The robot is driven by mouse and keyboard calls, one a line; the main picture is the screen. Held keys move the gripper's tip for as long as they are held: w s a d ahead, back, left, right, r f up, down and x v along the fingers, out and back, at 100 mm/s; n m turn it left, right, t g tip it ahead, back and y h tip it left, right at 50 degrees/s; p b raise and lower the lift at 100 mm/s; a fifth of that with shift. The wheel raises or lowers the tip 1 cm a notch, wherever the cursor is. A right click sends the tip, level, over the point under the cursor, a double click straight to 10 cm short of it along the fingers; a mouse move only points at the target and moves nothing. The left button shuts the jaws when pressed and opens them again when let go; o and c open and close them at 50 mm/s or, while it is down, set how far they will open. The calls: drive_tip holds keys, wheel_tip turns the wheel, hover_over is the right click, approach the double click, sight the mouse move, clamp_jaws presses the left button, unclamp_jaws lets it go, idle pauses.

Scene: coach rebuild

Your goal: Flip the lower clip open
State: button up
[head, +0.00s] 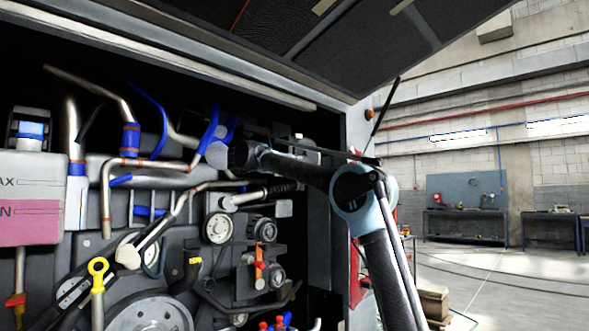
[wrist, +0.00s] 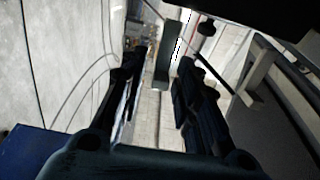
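My gripper (wrist: 162,68) shows in the wrist view with its two dark fingers apart. A dark grey-green upright bar (wrist: 166,55) shows in the gap between the fingertips; I cannot tell whether it is at the fingers or beyond them, or whether it is a clip. In the head view my arm reaches from the lower right into the upper middle of the open engine bay. Its far end is by the pipes and blue hoses, and the fingers are not clearly visible there. I cannot pick out the lower clip for certain in either view.
Metal pipes (head: 106,200), a blue hose (head: 208,130), pulleys (head: 218,228) and a yellow-ringed dipstick (head: 98,268) crowd the bay. A pink-marked tank (head: 30,210) stands at left. The raised hatch (head: 350,35) hangs above. Open workshop floor (head: 500,275) lies to the right.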

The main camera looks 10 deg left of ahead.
drive_tip(key=shift+s, duration=0.1)
drive_tip(key=v, duration=1.1)
drive_tip(key=shift+a, duration=0.35)
drive_tip(key=shift+s, duration=0.15)
